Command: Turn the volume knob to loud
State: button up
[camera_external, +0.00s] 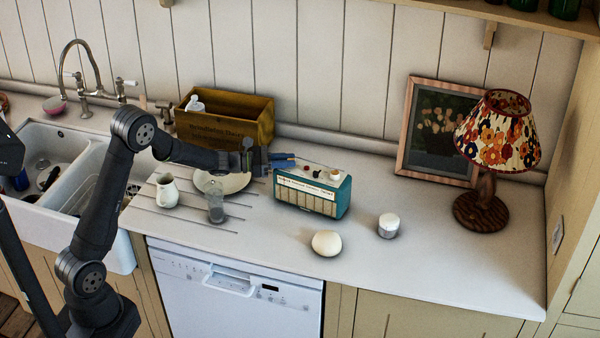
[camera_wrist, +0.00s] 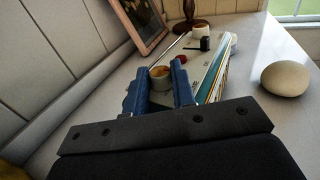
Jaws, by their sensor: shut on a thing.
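The teal radio (camera_external: 312,192) with a cream front stands on the counter, and its top carries several small controls. My gripper (camera_external: 284,160) is at the left end of the radio's top. In the wrist view the two blue fingers of my gripper (camera_wrist: 160,72) are on either side of a round pale knob with a brass-coloured top (camera_wrist: 160,72), and are shut on it. No volume marking can be read. A red button (camera_wrist: 188,58) and a black lever (camera_wrist: 198,43) sit further along the top. The fingers hide the knob in the external view.
A cream egg-shaped object (camera_external: 326,243) and a white jar (camera_external: 388,225) stand in front and to the right. A wooden crate (camera_external: 226,120), plate, white jug (camera_external: 167,190) and glass (camera_external: 215,207) are left. A picture frame (camera_external: 437,133) and lamp (camera_external: 483,209) are right.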

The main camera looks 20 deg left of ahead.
jog(key=shift+w+m+g, duration=0.1)
jog(key=shift+m+g, duration=0.2)
jog(key=shift+g, duration=0.1)
jog(key=m+g, duration=0.2)
jog(key=g, duration=0.1)
jog(key=m+g+h, duration=0.1)
jog(key=g, duration=0.1)
jog(key=shift+w+a, duration=0.1)
jog(key=shift+w, duration=0.2)
jog(key=shift+w+m+g+y, duration=0.15)
jog(key=shift+m+g, duration=0.85)
jog(key=shift+g, duration=0.45)
jog(key=shift+w+m+g+y, duration=0.1)
jog(key=shift+m+g+y, duration=0.05)
jog(key=shift+m+g, duration=1.1)
jog(key=shift+g, duration=0.4)
jog(key=o, duration=1)
jog(key=shift+v, duration=3.7)
